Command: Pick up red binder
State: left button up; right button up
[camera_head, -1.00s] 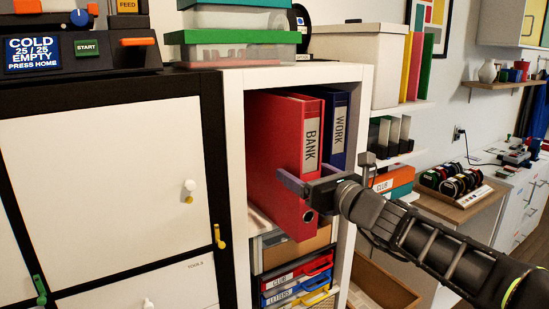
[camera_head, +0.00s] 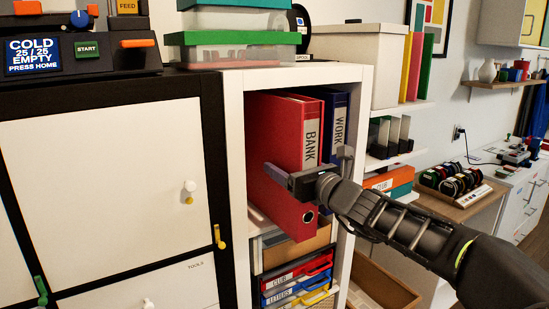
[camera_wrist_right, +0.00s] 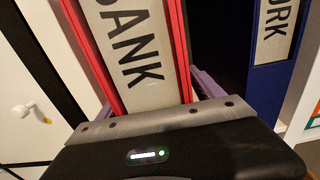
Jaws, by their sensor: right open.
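The red binder (camera_head: 283,150), labelled BANK, stands upright in the white shelf, its spine sticking out at the front. It also shows in the wrist view (camera_wrist_right: 176,50), close in front of the gripper. My right gripper (camera_head: 311,167) is open at the spine, one finger on the left side of the binder and the other on its right. In the wrist view the right finger lies in the dark gap between the red binder and the blue one. I cannot tell whether either finger touches the binder. My left gripper is not in view.
A blue binder (camera_head: 338,125), labelled WORK, stands right of the red one, with a gap between their spines. Coloured drawers (camera_head: 297,284) sit below. The white shelf's side walls (camera_head: 237,150) bound the opening. A white cabinet door (camera_head: 110,190) is at left.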

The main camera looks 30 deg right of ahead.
jog(key=shift+c, duration=0.5)
grip_shut()
dwell(0.3)
jog(key=shift+r, duration=0.2)
